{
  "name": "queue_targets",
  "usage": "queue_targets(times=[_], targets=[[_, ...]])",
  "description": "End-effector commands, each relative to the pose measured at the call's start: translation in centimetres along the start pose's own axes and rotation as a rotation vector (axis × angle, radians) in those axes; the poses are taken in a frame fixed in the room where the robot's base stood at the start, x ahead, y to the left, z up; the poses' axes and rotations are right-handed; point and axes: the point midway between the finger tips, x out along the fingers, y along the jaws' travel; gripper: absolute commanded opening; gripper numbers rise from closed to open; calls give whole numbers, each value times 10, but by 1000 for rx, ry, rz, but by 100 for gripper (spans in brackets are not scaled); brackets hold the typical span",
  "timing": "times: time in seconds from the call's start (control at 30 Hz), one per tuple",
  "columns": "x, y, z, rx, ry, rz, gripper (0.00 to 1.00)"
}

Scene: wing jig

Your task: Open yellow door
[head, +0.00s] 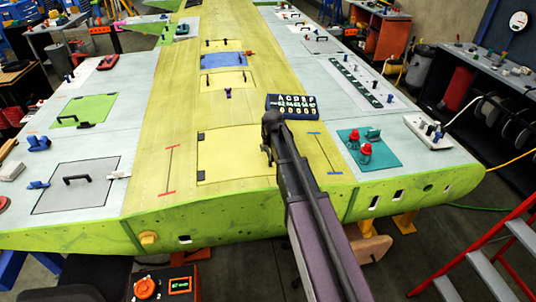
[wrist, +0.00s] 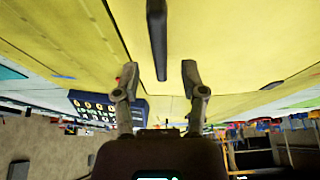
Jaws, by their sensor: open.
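The yellow door (head: 228,153) is a flat panel on the yellow middle strip of the wing, with two dark hinges on its left edge. It lies flush and looks closed. My gripper (head: 267,150) is over its right side, and my arm covers part of that edge. In the wrist view, a dark bar handle (wrist: 157,35) stands out from the yellow surface (wrist: 215,35). My open gripper (wrist: 159,70) has one finger on each side of the handle's near end, with gaps showing. In the head view, the handle is hidden behind my gripper.
A dark panel with white characters (head: 292,105) sits just beyond my gripper; it also shows in the wrist view (wrist: 95,104). A teal plate with red knobs (head: 372,150) lies to the right. A grey hatch (head: 76,186) lies left. A red stepladder (head: 480,262) stands at front right.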

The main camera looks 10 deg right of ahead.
Motion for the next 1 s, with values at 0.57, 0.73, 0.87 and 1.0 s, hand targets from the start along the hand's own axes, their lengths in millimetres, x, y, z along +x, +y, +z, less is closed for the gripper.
queue_targets(times=[0.57,0.73,0.87,1.0], targets=[[16,-2,0,-2,0,-1,54],[16,-2,0,-2,0,-1,36],[16,-2,0,-2,0,-1,0],[16,-2,0,-2,0,-1,0]])
